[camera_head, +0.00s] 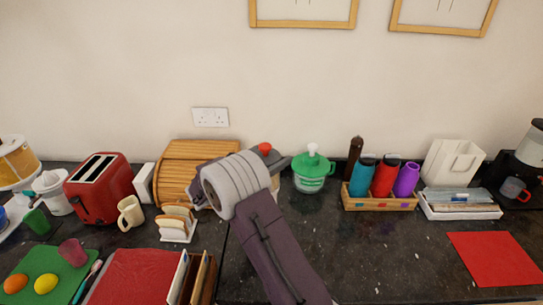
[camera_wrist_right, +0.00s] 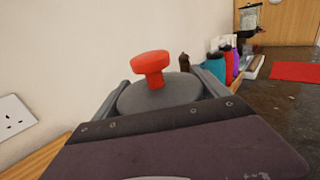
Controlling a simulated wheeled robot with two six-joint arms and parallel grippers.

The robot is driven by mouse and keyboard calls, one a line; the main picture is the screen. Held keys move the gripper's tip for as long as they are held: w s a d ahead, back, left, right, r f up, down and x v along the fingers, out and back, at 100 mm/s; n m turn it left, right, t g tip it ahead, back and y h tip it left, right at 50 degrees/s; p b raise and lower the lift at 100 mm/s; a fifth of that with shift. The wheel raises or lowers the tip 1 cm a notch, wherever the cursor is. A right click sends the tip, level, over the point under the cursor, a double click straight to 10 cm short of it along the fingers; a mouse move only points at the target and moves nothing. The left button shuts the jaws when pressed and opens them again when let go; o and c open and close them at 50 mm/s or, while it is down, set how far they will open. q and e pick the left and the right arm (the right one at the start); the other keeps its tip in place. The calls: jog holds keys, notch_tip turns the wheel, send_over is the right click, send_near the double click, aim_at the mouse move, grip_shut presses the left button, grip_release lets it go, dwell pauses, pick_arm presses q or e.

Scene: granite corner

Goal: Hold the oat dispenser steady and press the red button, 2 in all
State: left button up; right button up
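The oat dispenser (camera_wrist_right: 165,93) has a round grey lid with a red button (camera_wrist_right: 152,67) on top. In the head view the button (camera_head: 265,148) shows behind my right gripper (camera_head: 248,162), and my arm hides most of the dispenser. The dispenser stands upright on the dark counter. My right gripper's fingers (camera_wrist_right: 158,88) are wide apart, one on each side of the lid. I cannot tell whether they touch it. The button stands clear above the fingers. My left gripper is in neither view.
A wooden bread bin (camera_head: 195,152) is close on the left, with a toast rack (camera_head: 178,222) in front. A green-lidded jar (camera_head: 312,170) stands close on the right. A bottle crate (camera_head: 380,203) is farther right. The counter before the jar is clear.

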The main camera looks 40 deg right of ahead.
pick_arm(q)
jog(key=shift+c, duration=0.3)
pick_arm(e)
jog(key=c, duration=0.4)
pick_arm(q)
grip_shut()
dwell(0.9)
